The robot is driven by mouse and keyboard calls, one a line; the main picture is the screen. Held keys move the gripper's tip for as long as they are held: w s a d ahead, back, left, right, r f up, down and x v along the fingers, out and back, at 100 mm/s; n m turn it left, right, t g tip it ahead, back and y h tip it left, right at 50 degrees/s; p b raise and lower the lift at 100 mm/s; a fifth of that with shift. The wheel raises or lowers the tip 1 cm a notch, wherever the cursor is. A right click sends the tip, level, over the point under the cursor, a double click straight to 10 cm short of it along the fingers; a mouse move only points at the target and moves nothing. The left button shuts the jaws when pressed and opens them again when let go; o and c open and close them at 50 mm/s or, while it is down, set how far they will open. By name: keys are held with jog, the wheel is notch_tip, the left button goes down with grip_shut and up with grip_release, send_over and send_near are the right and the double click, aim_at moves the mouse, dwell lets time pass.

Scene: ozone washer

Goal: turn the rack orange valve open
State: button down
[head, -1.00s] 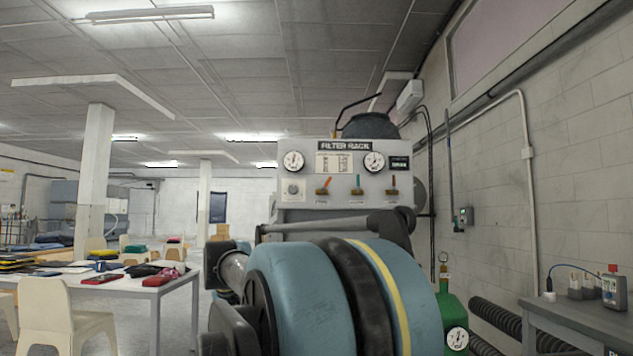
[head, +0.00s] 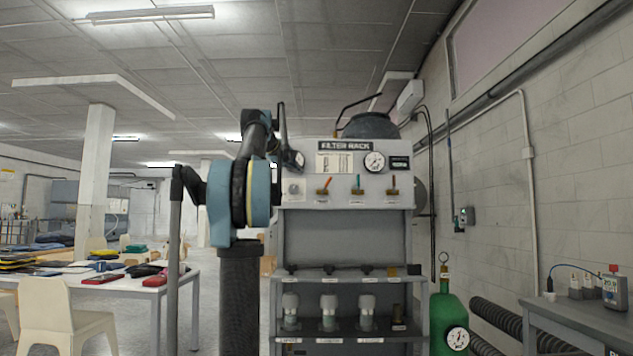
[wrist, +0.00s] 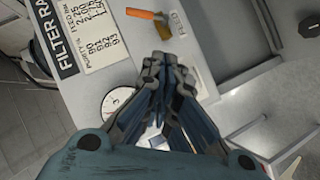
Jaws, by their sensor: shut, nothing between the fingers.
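The filter rack (head: 343,240) stands ahead, with a grey front panel. Its orange valve handle (head: 326,185) is the leftmost of three small valves and leans up to the right over a brass body. In the wrist view the orange valve handle (wrist: 141,14) lies at the top, with its brass body beside it. My gripper (wrist: 165,65) is shut and empty, its fingertips below the valve in that view and apart from it. In the head view my gripper (head: 293,158) is at the panel's upper left, left of the orange valve, covering the left gauge.
A middle valve (head: 358,184) and a right valve (head: 393,185) sit beside the orange one. The right gauge (head: 374,162) is above them. A green cylinder (head: 449,312) stands right of the rack. A cluttered white table (head: 150,288) is at left, a bench (head: 575,312) at right.

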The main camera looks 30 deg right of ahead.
aim_at(326, 185)
jog(key=w+d+f, duration=0.1)
jog(key=w+d, duration=0.1)
jog(key=d, duration=0.5)
jog(key=w+d, duration=0.2)
jog(key=d, duration=0.4)
jog(key=shift+w+d+f+h, duration=0.3)
jog(key=shift+w+d+f, duration=0.05)
jog(key=shift+d+f, duration=0.05)
jog(key=shift+a, duration=0.2)
